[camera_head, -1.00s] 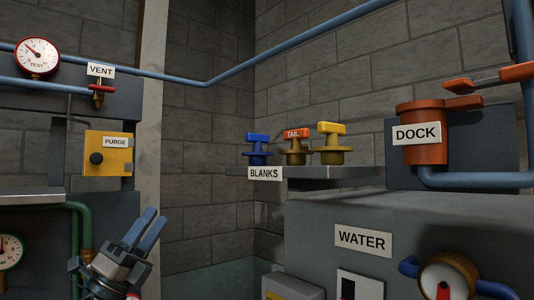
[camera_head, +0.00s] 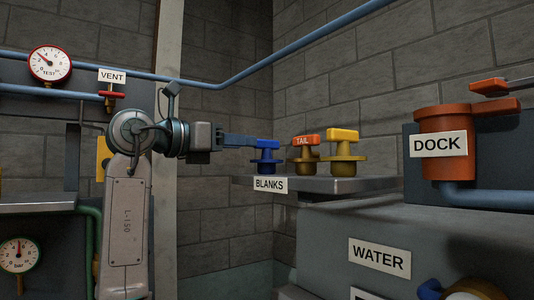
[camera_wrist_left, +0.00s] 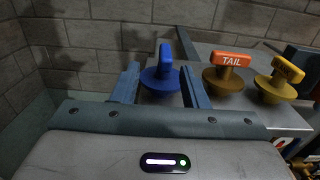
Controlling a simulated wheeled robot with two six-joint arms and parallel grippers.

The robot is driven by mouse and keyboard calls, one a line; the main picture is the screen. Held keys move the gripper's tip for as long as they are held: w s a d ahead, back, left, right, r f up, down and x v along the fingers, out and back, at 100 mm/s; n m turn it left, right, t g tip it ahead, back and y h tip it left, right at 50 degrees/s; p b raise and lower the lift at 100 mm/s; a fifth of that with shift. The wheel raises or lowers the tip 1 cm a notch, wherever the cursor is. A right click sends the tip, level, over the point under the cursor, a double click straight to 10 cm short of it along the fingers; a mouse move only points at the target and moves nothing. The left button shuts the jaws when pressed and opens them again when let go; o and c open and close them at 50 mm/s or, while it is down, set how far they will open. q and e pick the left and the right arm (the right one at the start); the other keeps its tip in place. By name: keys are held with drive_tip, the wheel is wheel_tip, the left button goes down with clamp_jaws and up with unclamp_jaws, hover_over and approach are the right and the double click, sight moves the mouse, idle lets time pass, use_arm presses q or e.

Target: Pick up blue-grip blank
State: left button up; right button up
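The blue-grip blank (camera_head: 266,157) stands upright at the left end of the blanks shelf (camera_head: 350,185), with a blue handle on a round flanged base. My left gripper (camera_head: 254,141) reaches in from the left at handle height, its fingers pointing at the blank. In the left wrist view the blue-grip blank (camera_wrist_left: 160,80) sits between the two spread blue-grey fingers, with gaps visible on both sides. The left gripper (camera_wrist_left: 158,70) is open there. The fingers partly cover the blank's left side in the head view. My right gripper is not in view.
The orange-grip TAIL blank (camera_head: 305,152) stands close to the right, and a yellow-grip blank (camera_head: 343,150) beyond it. The orange DOCK fitting (camera_head: 440,120) is farther right. A brick wall (camera_head: 225,220) lies behind. The BLANKS label (camera_head: 270,184) is on the shelf's front.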

sight(278, 143)
use_arm(q)
drive_tip(key=shift+x, duration=1.05)
drive_tip(key=shift+d+r+p, duration=0.2)
drive_tip(key=shift+d+p, duration=0.1)
drive_tip(key=shift+p, duration=0.3)
drive_tip(key=p+x, duration=0.3)
drive_tip(key=x, duration=0.1)
drive_tip(key=shift+s+d+r, duration=0.15)
drive_tip(key=shift+d+f, duration=0.2)
drive_tip(key=shift+d, duration=0.1)
drive_tip(key=shift+a, duration=0.3)
drive_tip(key=c, duration=0.6)
clamp_jaws()
drive_tip(key=shift+d, duration=0.15)
